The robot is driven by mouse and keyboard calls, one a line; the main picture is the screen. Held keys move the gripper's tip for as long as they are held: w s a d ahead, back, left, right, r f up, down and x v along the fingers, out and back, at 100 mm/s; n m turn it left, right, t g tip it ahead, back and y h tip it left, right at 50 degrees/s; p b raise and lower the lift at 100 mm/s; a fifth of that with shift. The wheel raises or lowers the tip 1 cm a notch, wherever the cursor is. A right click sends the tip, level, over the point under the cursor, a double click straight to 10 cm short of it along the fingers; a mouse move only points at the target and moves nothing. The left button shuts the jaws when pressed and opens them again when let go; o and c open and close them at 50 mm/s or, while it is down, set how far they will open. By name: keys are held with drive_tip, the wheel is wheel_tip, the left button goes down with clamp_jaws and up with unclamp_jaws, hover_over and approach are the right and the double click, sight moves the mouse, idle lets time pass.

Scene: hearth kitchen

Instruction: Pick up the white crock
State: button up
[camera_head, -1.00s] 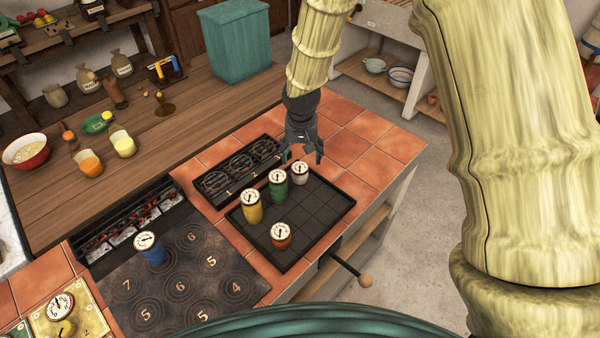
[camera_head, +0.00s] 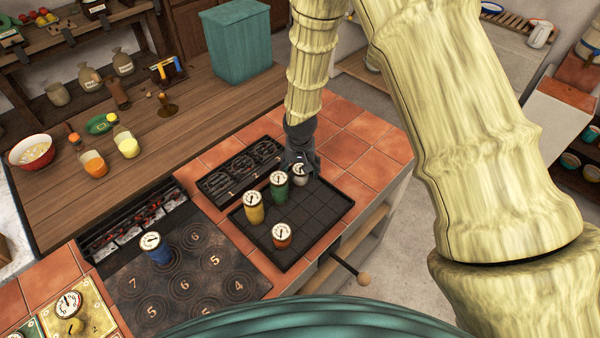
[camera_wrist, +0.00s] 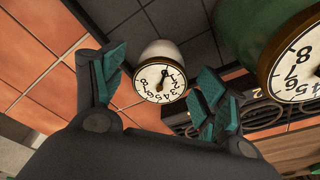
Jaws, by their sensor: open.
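The white crock (camera_head: 300,178) with a dial on its top stands at the back corner of the black gridded tray (camera_head: 325,222). My gripper (camera_head: 299,164) is right at it in the head view and partly covers it. In the wrist view the crock (camera_wrist: 163,50) lies between and a little beyond the open fingers (camera_wrist: 155,85). Its dial faces the camera. The fingers look apart from it, with teal pads on either side. The green crock (camera_wrist: 270,40) is close beside the right-hand finger.
On the tray stand the green crock (camera_head: 279,192), a yellow crock (camera_head: 253,212) and an orange crock (camera_head: 282,238). A blue crock (camera_head: 156,252) stands on the dark hob. Burner grates (camera_head: 240,175) lie behind the tray. Orange tiles (camera_head: 345,148) are bare at right.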

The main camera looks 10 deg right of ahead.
drive_tip(key=shift+f, duration=0.25)
drive_tip(key=c, duration=1.2)
drive_tip(key=shift+c, duration=0.5)
drive_tip(key=shift+w+r, duration=0.1)
